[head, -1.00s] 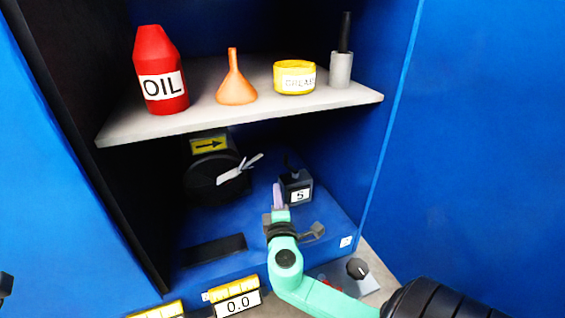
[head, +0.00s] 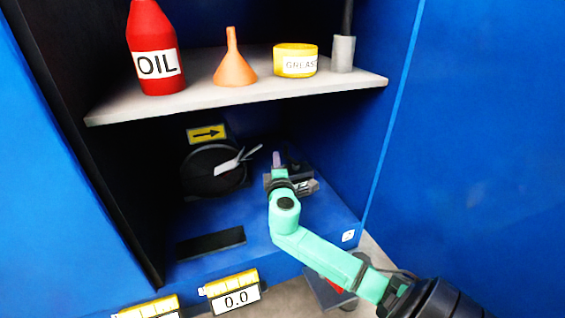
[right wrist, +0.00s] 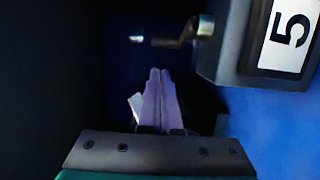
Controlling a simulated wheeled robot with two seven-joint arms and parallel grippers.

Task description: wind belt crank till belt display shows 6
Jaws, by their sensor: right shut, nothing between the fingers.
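A black round wheel (head: 215,172) with a pale lever-like handle (head: 232,165) stands inside the blue cabinet under a yellow arrow sign (head: 207,133). A dark box (right wrist: 226,50) labelled 5 shows in the right wrist view, with a small bent crank (right wrist: 180,41) on its side. A display (head: 236,299) at the cabinet front reads 0.0. Which is the belt display is unclear. My left gripper is out of view.
A grey shelf (head: 110,112) above holds a red oil bottle (head: 157,35), an orange funnel (head: 233,68), a yellow grease tub (head: 295,60) and a grey holder (head: 343,54). A black strip (head: 211,243) lies on the cabinet's blue floor, otherwise clear at front left.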

